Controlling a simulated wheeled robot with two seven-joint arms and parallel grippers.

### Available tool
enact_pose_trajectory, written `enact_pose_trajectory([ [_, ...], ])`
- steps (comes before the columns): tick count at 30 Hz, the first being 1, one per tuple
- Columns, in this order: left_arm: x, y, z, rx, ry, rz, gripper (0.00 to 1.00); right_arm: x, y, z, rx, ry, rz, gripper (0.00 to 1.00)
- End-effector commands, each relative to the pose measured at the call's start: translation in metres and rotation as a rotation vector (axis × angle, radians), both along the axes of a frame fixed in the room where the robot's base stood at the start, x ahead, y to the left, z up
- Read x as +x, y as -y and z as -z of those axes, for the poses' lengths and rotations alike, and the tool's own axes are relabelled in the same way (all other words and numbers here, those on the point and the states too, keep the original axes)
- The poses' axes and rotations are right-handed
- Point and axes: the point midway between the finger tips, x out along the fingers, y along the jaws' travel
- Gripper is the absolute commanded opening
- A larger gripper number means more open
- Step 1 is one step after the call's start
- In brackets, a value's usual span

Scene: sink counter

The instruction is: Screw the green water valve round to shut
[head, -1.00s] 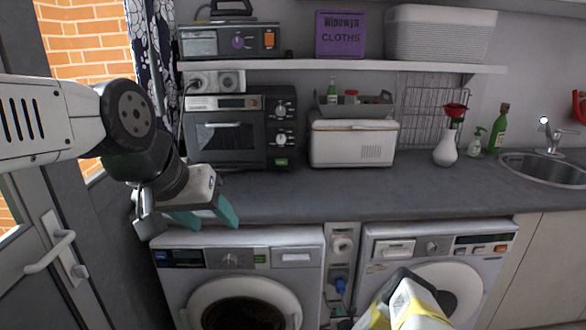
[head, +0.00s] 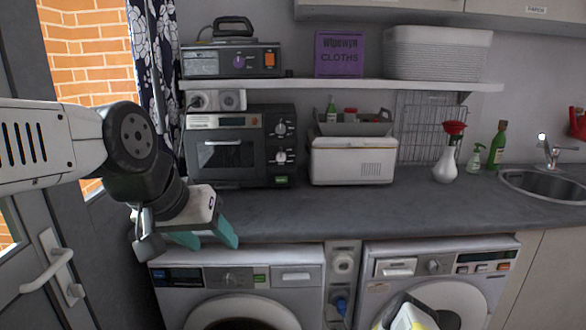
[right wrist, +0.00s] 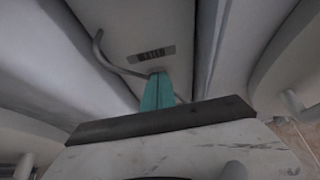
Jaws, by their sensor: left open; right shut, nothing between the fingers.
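I cannot make out the green water valve in either view. A small blue fitting (head: 341,302) shows in the gap between the two washing machines. My left gripper (head: 206,238) has teal fingers spread apart and empty, above the front edge of the counter over the left machine. My right arm enters at the bottom of the head view, and its fingers are out of sight there. In the right wrist view, my right gripper (right wrist: 158,92) has its teal fingers together with nothing between them. They point into a narrow grey space, near a bent metal pipe (right wrist: 112,58) and a small dark label (right wrist: 153,53).
The left washing machine (head: 240,279) and right washing machine (head: 470,268) stand under the dark counter (head: 310,212). A narrow panel with a round white fitting (head: 342,263) lies between them. A microwave (head: 238,150) and a white box (head: 352,158) stand farther back on the counter.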

Motion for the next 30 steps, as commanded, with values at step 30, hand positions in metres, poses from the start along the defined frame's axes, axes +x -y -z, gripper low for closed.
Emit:
enact_pose_trajectory([
  [30,0.0,0.0,0.0,0.0,0.0,0.0,0.55,-0.0009,-0.0072,0.0024,0.002,-0.001,0.001,0.0],
])
